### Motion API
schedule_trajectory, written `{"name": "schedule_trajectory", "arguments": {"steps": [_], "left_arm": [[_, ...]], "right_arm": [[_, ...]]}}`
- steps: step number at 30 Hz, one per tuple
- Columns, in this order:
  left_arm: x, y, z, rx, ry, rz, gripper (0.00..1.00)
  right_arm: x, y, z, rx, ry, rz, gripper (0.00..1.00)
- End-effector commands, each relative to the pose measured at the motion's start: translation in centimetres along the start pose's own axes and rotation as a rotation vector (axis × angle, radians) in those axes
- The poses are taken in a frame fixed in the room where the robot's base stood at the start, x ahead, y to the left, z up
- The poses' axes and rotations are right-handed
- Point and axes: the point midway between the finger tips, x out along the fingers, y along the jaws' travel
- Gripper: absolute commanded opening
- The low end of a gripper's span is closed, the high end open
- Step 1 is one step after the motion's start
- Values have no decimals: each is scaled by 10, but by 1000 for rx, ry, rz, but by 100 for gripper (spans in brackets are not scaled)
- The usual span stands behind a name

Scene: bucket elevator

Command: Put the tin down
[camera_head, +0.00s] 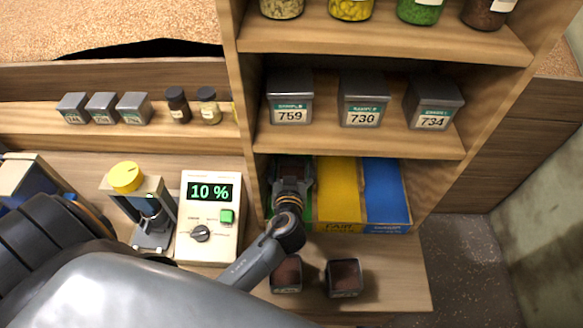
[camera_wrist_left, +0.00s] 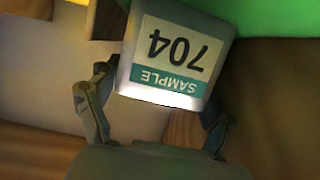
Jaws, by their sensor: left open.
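The tin labelled SAMPLE 704 (camera_wrist_left: 180,50) fills the upper middle of the left wrist view, its label upside down in that picture. My left gripper (camera_head: 291,170) reaches into the lowest shelf bay, over the green section at the left. In the left wrist view my left gripper (camera_wrist_left: 155,100) is open, with its fingers at either side of the tin. I cannot make out the tin in the head view, where the gripper covers that spot. The yellow section (camera_head: 338,190) and blue section (camera_head: 385,190) lie to the right. My right gripper is not in view.
Tins 759 (camera_head: 290,98), 730 (camera_head: 363,98) and 734 (camera_head: 433,104) stand on the shelf above. Two open brown-filled tins (camera_head: 287,273) (camera_head: 343,278) stand in front of the bay. A meter reading 10 % (camera_head: 210,215) stands left of it. The yellow and blue sections look clear.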

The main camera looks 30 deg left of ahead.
Motion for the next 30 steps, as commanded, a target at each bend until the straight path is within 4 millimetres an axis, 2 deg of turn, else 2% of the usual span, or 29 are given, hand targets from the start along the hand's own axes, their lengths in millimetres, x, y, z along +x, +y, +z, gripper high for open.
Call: {"name": "schedule_trajectory", "arguments": {"steps": [6, 21, 25, 30], "left_arm": [[-5, 0, -3, -1, -1, 2, 80], [-103, 0, 0, -2, -2, 2, 80], [-116, 0, -2, -1, -1, 1, 80], [-121, 0, -4, -1, 1, 0, 80]], "right_arm": [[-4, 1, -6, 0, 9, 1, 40], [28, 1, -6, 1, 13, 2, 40], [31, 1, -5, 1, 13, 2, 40], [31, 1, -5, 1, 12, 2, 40]]}}
